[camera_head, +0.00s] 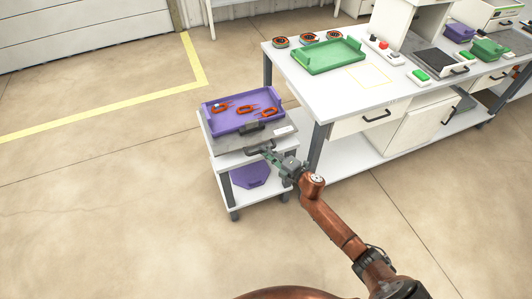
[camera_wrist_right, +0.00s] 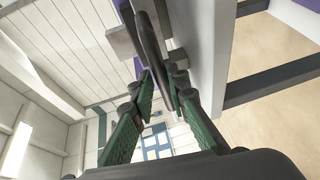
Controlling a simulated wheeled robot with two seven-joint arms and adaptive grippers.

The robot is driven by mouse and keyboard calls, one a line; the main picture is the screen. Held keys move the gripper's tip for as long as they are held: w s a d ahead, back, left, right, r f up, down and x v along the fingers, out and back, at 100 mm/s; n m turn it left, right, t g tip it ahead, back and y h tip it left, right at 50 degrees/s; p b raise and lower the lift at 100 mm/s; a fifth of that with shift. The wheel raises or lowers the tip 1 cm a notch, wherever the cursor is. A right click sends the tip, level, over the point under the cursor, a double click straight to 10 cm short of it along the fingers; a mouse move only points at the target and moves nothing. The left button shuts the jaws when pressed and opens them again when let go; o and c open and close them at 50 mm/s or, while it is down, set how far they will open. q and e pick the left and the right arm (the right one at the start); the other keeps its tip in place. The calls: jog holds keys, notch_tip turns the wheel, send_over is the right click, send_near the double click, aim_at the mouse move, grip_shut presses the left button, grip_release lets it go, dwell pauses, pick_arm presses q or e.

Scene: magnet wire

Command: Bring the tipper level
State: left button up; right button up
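The tipper (camera_head: 219,146) is a grey plate on top of a small white cart, with a dark handle (camera_head: 259,147) along its front edge. A purple tray (camera_head: 225,125) lies on it with orange-red ringed parts inside. The plate looks slightly tilted, but the exact angle is hard to judge. My right gripper (camera_head: 270,155) is at the handle. In the right wrist view the dark handle (camera_wrist_right: 151,45) runs between the green fingertips (camera_wrist_right: 164,88), which sit close on both sides of it. My left gripper does not show.
A long white workbench (camera_head: 340,102) stands right of the cart, with a green tray (camera_head: 328,57), several ringed parts and button boxes. Its leg (camera_head: 316,146) is close to my right gripper. A purple bin (camera_head: 249,175) is on the cart's lower shelf. The floor at left is clear.

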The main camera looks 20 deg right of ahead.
jog(key=shift+o, duration=0.5)
jog(key=shift+r, duration=0.2)
jog(key=v, duration=1.2)
